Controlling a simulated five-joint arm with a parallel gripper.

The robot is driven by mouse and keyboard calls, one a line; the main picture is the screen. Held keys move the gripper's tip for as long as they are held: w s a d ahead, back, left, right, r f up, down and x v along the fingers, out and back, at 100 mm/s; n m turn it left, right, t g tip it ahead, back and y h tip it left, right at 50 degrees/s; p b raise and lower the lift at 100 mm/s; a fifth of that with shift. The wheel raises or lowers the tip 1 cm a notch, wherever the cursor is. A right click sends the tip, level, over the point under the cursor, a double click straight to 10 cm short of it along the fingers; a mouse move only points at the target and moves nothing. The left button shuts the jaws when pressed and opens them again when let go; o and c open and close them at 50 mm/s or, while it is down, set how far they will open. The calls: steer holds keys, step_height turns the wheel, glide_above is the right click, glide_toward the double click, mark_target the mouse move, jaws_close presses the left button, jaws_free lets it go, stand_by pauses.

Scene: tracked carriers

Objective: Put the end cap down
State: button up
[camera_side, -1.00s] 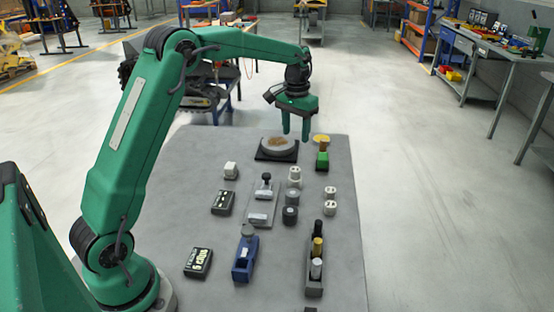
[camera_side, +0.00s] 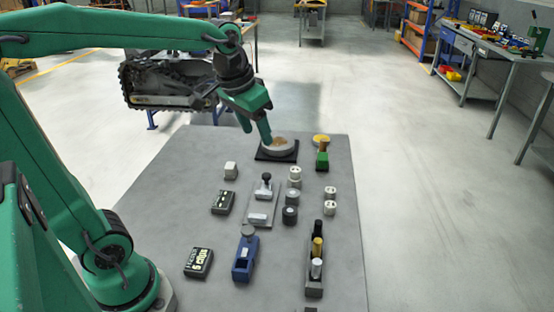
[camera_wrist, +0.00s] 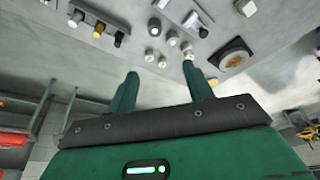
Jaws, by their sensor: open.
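My gripper (camera_side: 257,136) is open, tilted and raised near the far-left part of the grey table. In the wrist view its two green fingers (camera_wrist: 160,72) stand apart with nothing between them. I cannot tell which piece is the end cap. Two small white caps (camera_side: 330,200) stand at the right of the table, and in the wrist view they lie beyond the fingers (camera_wrist: 156,58). All are apart from the fingers.
A round disc on a dark base (camera_side: 278,148) sits at the back, close to the gripper. A green block (camera_side: 322,160), a rack of cylinders (camera_side: 314,280), a blue fixture (camera_side: 245,260) and dark boxes (camera_side: 198,263) also stand there. The table's right edge strip is bare.

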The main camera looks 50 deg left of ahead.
steer(key=s+d+f+t, duration=0.1)
steer(key=s+f, duration=0.1)
steer(key=s, duration=0.3)
steer(key=s+d+f+t, duration=0.1)
steer(key=s, duration=0.5)
steer(key=shift+s+d+f+m, duration=0.3)
steer(key=shift+d+f+m, duration=0.05)
steer(key=shift+m, duration=0.05)
stand_by(0.6)
